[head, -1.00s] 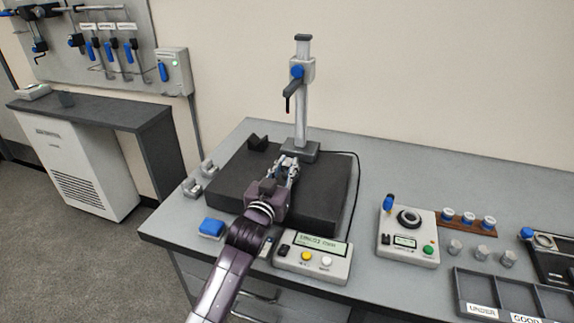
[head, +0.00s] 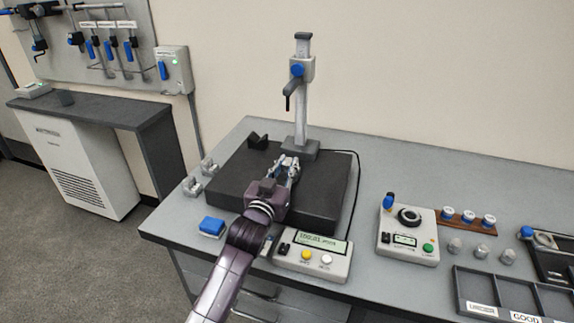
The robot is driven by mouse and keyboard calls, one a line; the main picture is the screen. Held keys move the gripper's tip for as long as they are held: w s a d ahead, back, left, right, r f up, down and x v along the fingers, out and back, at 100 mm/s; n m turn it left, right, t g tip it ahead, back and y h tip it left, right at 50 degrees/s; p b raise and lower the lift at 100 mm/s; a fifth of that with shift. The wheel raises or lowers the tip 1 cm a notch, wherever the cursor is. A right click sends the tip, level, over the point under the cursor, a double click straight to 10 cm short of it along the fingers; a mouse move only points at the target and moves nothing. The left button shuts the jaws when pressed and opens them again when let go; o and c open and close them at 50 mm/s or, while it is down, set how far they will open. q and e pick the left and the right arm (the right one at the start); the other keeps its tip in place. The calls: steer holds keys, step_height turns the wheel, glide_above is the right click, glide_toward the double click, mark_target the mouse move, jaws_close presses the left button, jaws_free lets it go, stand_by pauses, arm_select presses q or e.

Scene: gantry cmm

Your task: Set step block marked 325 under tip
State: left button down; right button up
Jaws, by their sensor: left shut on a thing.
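My left gripper (head: 286,164) reaches over the dark surface plate (head: 318,205), close to the foot of the height stand (head: 302,100). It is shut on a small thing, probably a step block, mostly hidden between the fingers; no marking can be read. The stand's dark arm with its downward tip (head: 287,103) is well above the gripper in the picture. Two small grey metal blocks, one nearer (head: 191,187) and one farther (head: 209,167), sit on the bench left of the plate; their markings are unreadable. My right gripper is not in view.
A readout box (head: 312,257) stands at the bench's front edge, right of my left arm. A blue pad (head: 211,227) lies at the front left corner. A dark V-shaped block (head: 258,141) sits on the plate's back left. A control box (head: 409,235) stands to the right.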

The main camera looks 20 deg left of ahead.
arm_select(q)
steer(key=shift+f, duration=0.25)
steer(key=c, duration=1.7)
jaws_free()
steer(key=shift+c, duration=0.2)
steer(key=shift+s, duration=0.1)
steer(key=s, duration=1.2)
steer(key=shift+a, duration=0.2)
